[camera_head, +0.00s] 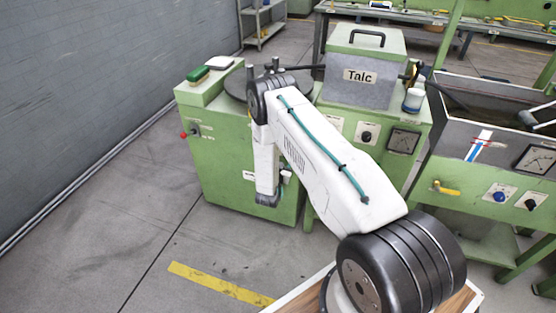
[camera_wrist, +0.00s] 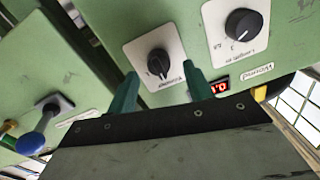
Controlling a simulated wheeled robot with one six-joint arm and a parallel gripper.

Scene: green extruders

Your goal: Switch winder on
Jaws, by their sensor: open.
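The green cabinet (camera_head: 235,160) with a dark disc on top stands left of centre in the head view. My gripper (camera_head: 268,200) hangs in front of it, its fingers hard to make out there. In the wrist view a green panel (camera_wrist: 190,20) shows labels upside down; one plate seems to read "Winding" (camera_wrist: 257,70). A black knob (camera_wrist: 158,63) on a white plate lies in line with the gap between my open fingers (camera_wrist: 162,84). I cannot tell whether they touch it. A second black knob (camera_wrist: 243,24) sits to its right. A red display (camera_wrist: 220,87) is lit, partly hidden.
A blue-handled lever (camera_wrist: 32,141) sticks out at lower left in the wrist view. The floor (camera_head: 130,190) at left is clear.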

